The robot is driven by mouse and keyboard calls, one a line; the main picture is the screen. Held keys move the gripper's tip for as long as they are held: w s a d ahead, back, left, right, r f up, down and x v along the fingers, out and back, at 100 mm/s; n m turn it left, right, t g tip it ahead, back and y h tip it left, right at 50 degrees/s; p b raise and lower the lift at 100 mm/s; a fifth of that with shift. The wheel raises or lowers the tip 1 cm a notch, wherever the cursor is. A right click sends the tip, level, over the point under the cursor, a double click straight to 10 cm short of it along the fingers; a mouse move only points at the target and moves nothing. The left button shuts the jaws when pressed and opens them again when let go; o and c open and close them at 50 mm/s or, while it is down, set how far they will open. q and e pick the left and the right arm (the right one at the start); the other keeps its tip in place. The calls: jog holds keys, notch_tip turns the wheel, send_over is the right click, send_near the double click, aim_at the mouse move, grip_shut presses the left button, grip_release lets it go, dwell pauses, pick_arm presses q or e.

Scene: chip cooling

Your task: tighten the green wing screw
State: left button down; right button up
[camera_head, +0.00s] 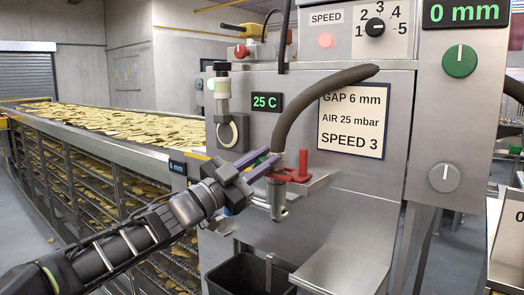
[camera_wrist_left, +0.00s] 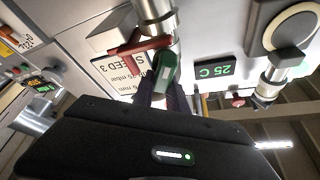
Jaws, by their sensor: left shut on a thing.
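The green wing screw (camera_wrist_left: 167,62) shows in the left wrist view, beside a red clamp-like part and a metal pipe. My left gripper (camera_head: 262,166) has purple fingers, which reach to the pipe fitting from the left; in the left wrist view the fingers (camera_wrist_left: 160,95) are shut on the green wing screw. In the head view a little green (camera_head: 261,158) shows between the fingers, and the rest of the screw is hidden. The red part (camera_head: 292,174) sits right of the fingertips, below a dark curved hose (camera_head: 310,98). My right gripper is not in view.
A sign (camera_head: 352,118) reads gap 6 mm, air 25 mbar, speed 3. Displays show 25 C (camera_head: 267,102) and 0 mm (camera_head: 465,12). A green knob (camera_head: 460,61) and grey knob (camera_head: 445,178) are at right. A chip-covered conveyor (camera_head: 90,124) runs along the left. A black bin (camera_head: 245,277) stands below.

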pick_arm(q)
jog(key=shift+d+f+m+g+p, duration=0.1)
jog(key=shift+m+g+p, duration=0.5)
jog(key=shift+m, duration=0.7)
jog(key=c, duration=1.3)
grip_release()
jog(key=shift+s, duration=0.1)
jog(key=b+v, duration=0.2)
jog(key=v, duration=0.5)
jog(key=shift+s+a+f, duration=0.2)
jog(key=shift+a+f, duration=0.05)
